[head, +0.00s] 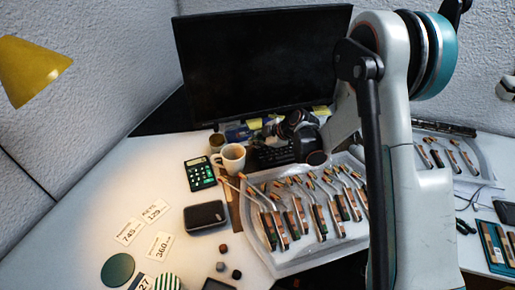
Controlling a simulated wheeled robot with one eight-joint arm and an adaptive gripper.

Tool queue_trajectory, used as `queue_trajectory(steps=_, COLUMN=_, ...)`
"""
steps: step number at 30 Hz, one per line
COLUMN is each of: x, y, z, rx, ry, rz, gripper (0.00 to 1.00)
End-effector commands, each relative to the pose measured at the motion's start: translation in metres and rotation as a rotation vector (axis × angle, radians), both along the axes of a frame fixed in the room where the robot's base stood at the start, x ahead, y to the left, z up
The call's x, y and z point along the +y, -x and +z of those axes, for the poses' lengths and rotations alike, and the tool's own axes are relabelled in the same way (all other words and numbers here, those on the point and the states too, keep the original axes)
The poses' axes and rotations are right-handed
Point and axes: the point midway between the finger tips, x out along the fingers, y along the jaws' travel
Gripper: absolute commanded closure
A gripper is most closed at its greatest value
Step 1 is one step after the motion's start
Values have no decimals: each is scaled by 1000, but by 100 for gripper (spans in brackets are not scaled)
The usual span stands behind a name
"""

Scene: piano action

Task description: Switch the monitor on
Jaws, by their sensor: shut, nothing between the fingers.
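The monitor (262,62) stands at the back of the desk, against the grey partition corner. Its screen is black and no lit light shows on it. No button can be made out on its frame. My gripper (290,122) is a small dark shape in front of the monitor's lower edge, right of centre. It looks shut and empty, and its fingertips are hard to make out. I cannot tell whether it touches the monitor. My arm covers the area right of the monitor and part of the desk.
A white mug (232,158), a green calculator (200,174) and a black case (205,216) stand left of my gripper. A clear tray (262,249) of piano hammers lies in front. A yellow lamp (30,70) hangs at left. The left desk edge is mostly clear.

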Motion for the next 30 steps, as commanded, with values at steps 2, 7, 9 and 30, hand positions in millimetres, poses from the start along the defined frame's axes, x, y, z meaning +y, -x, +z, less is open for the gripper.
queue_trajectory(steps=2, x=0, y=0, z=0, rx=0, ry=0, rz=0, gripper=100)
queue_trajectory(steps=7, x=0, y=0, z=0, rx=0, ry=0, rz=0, gripper=100)
queue_trajectory(steps=9, x=0, y=0, z=-1, rx=0, ry=0, rz=0, gripper=100)
queue_trajectory(steps=30, x=0, y=0, z=-9, rx=0, ry=0, rz=0, gripper=100)
